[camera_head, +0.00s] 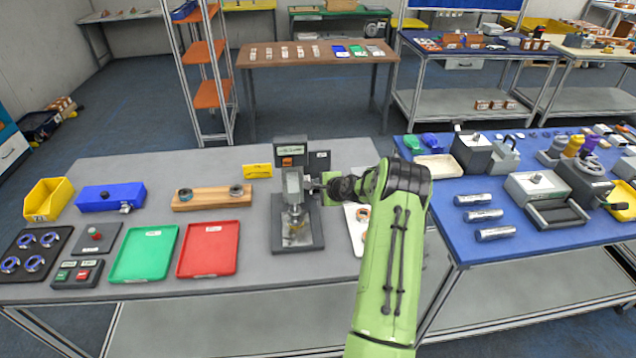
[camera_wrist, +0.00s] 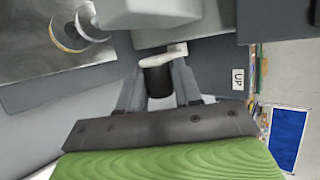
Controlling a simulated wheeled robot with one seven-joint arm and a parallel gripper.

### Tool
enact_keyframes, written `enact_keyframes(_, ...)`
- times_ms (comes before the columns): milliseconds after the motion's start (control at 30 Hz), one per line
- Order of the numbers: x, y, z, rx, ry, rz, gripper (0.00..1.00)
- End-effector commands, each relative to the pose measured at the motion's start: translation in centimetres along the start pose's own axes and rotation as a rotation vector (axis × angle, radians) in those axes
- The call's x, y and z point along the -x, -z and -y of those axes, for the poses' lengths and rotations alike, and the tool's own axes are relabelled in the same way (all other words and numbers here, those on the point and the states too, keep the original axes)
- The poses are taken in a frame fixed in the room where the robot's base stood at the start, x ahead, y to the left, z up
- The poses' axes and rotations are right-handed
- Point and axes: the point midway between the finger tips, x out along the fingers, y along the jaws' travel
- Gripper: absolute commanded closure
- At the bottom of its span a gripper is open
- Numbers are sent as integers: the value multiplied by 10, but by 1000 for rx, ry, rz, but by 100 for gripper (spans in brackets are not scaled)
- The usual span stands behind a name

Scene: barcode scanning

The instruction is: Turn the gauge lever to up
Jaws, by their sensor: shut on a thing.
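The gauge (camera_head: 293,190) is a grey upright device on a dark base plate (camera_head: 298,238) in the middle of the grey table. In the wrist view its lever (camera_wrist: 176,50) is a light arm ending in a black knob (camera_wrist: 158,80). My gripper (camera_wrist: 158,88) is shut on the black knob, with one finger on each side. In the head view my gripper (camera_head: 320,186) reaches the gauge from its right side, and the lever is mostly hidden there. A white label reading UP (camera_wrist: 238,79) is on the gauge beside the lever.
A red tray (camera_head: 208,249), a green tray (camera_head: 144,253) and a wooden block with two rings (camera_head: 212,198) lie left of the gauge. A white board (camera_head: 355,235) is partly hidden behind my arm. A blue table (camera_head: 540,245) with several tools stands at the right.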

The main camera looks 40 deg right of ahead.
Motion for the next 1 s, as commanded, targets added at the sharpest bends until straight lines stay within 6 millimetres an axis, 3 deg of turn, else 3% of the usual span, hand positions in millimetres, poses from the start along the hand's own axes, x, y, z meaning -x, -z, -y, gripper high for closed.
enact_keyframes(400, 4, -1, 14, -80, -207, -2, 100)
enact_keyframes(1000, 4, -1, 15, -94, -244, -1, 100)
